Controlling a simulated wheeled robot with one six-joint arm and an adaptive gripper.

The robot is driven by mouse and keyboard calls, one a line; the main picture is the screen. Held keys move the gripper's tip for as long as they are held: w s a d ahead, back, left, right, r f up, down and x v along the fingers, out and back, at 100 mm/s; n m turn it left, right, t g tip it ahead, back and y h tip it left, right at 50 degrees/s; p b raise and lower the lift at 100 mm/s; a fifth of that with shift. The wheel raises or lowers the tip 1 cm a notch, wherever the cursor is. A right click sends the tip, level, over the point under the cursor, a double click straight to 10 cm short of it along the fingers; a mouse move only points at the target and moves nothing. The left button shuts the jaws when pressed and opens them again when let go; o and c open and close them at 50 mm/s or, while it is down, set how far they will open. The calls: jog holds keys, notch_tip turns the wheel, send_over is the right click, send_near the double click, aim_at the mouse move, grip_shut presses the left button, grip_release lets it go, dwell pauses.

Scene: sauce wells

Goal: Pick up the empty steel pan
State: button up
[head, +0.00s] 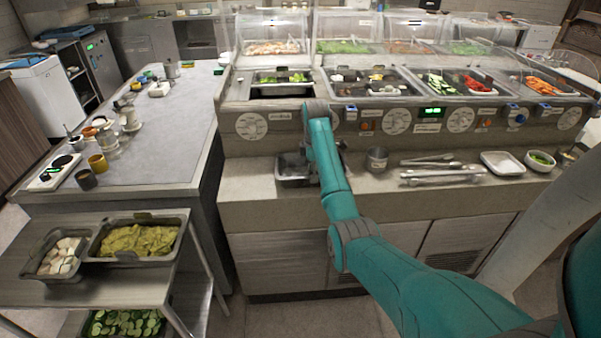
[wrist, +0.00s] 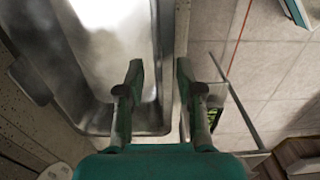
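The empty steel pan (head: 290,172) sits on the counter ledge below the prep wells, partly hidden behind my arm in the head view. In the wrist view the pan (wrist: 92,100) fills the left side, with a bare, shiny inside. My gripper (wrist: 158,70) is open. Its two fingers lie either side of the pan's right rim in the picture, one over the inside and one over the outside. I cannot tell whether either finger touches the wall.
A steel cup (head: 377,159), tongs (head: 440,174), a white tray (head: 502,163) and a small bowl (head: 540,160) stand right of the pan. Filled food wells (head: 365,90) are above. A cart (head: 70,292) with food pans stands at lower left. Floor (wrist: 270,70) shows beyond the rim.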

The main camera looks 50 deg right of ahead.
jog(key=shift+d+f, duration=0.1)
jog(key=shift+f, duration=0.55)
jog(key=shift+c, duration=0.2)
grip_shut()
